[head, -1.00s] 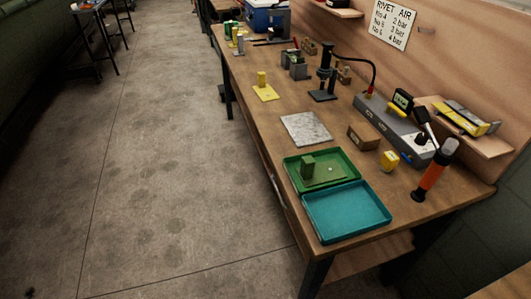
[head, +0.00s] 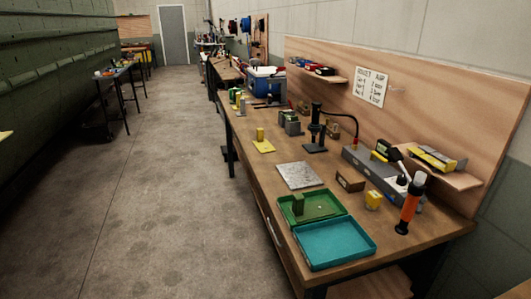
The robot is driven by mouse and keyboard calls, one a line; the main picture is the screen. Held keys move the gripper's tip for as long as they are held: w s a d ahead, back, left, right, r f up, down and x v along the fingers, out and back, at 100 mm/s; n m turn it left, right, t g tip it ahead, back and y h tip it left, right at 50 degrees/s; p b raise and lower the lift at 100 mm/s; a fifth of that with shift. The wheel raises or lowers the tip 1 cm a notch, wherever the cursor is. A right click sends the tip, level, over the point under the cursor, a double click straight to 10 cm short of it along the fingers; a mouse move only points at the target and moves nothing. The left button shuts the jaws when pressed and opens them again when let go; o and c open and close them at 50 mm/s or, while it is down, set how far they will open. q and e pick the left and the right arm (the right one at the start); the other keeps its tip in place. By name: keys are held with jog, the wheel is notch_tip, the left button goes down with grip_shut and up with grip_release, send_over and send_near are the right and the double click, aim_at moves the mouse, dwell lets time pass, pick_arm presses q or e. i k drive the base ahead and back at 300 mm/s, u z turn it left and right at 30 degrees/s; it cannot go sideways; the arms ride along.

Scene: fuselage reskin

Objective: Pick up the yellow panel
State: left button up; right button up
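The yellow panel (head: 263,147) is a flat yellow plate lying on the wooden workbench, toward its left edge. A small upright yellow block (head: 260,134) stands on it, like a handle. Nothing covers it. Neither of my grippers is in view.
The workbench (head: 258,190) runs along the right wall. Near the panel are a grey metal plate (head: 299,175), a black stand (head: 316,130), a green tray (head: 325,207) and a teal tray (head: 335,241). An orange-handled tool (head: 409,208) stands at the right. The concrete floor (head: 150,200) to the left is clear.

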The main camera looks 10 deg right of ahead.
aim_at(262, 144)
jog(key=u, duration=0.8)
jog(key=i, duration=2.5)
jog(key=z, duration=0.85)
